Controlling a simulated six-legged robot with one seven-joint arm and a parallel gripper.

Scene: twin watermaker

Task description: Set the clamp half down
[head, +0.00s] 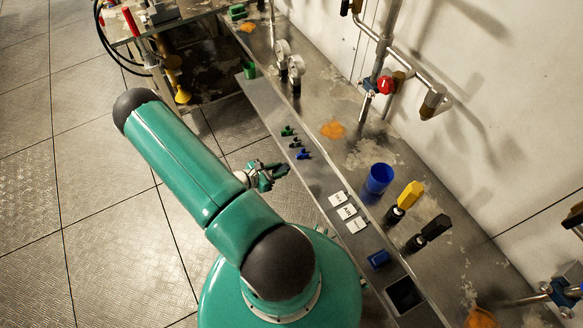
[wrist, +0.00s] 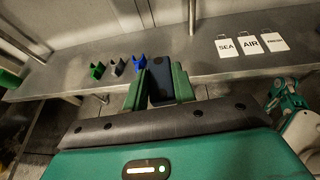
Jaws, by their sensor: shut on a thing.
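My gripper (wrist: 160,88) shows in the wrist view with its two green fingers closed on a dark blue block (wrist: 160,80), which I take for the clamp half. Its lower part is hidden behind my gripper's body. In the head view my gripper (head: 268,175) is off the near edge of the long grey shelf (head: 325,180), left of the white tags, and the held piece is too small to make out. On the shelf stand a green clip (wrist: 97,70), a grey clip (wrist: 115,67) and a blue clip (wrist: 140,62) in a row, apart from my fingers.
White tags (head: 349,212) lie on the shelf, two reading SEA and AIR. A dark blue block (head: 379,259) sits nearer me. Behind are a blue cup (head: 379,178) and yellow (head: 410,195) and black (head: 435,227) handled tools. Bare shelf lies between clips and tags.

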